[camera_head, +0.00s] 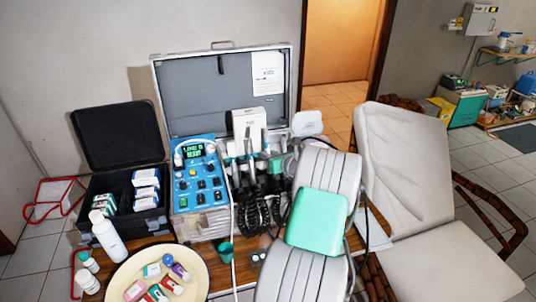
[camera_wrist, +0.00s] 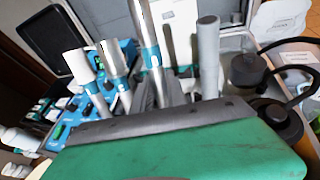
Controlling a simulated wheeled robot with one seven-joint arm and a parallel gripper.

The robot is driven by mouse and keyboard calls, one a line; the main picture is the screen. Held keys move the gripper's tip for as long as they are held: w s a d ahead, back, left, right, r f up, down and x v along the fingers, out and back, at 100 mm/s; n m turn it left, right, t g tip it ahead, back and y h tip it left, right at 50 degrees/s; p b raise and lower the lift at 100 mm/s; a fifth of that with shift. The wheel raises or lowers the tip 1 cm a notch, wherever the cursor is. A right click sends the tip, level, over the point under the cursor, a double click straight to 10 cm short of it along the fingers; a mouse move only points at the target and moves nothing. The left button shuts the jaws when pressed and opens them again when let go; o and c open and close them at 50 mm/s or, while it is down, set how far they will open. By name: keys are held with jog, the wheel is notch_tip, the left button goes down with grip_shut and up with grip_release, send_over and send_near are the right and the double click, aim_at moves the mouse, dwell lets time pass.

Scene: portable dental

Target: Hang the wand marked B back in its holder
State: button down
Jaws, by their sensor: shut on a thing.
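Several white and grey wands with teal bands stand close together at the holder in the open case. In the wrist view, one wand (camera_wrist: 148,45) rises above the others, in front of my gripper (camera_wrist: 170,122). Shorter wands (camera_wrist: 114,62) stand to its left, and a thick grey tube (camera_wrist: 208,55) is to its right. My gripper is shut on a wand; its green body hides the fingertips and the grip. No letter B is readable. In the head view, my pale arm covers the right end of the wand row (camera_head: 250,150), so the holder slots are largely hidden.
The silver case (camera_head: 205,222) has its lid (camera_head: 210,95) up and a blue control panel (camera_head: 200,175) at left. Black coiled hoses (camera_head: 257,212) hang in front. A black box (camera_head: 150,220), a white bottle (camera_head: 108,238) and a cream bowl (camera_head: 195,288) crowd the table. A chair (camera_head: 405,165) stands right.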

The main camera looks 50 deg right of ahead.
jog(key=shift+f, duration=0.1)
jog(key=shift+s+a+f+b, duration=0.2)
jog(key=shift+f+b, duration=0.1)
jog(key=shift+f, duration=0.35)
jog(key=shift+s+a+f+b, duration=0.1)
jog(key=shift+s+f+b, duration=0.15)
jog(key=shift+f, duration=0.35)
jog(key=c, duration=1.3)
grip_release()
jog(key=shift+o, duration=0.2)
jog(key=shift+p+v, duration=0.7)
jog(key=shift+v, duration=0.4)
jog(key=p+v, duration=0.3)
jog(key=v, duration=0.2)
jog(key=shift+s+a+r, duration=0.1)
jog(key=shift+s+r, duration=0.05)
jog(key=shift+s, duration=0.2)
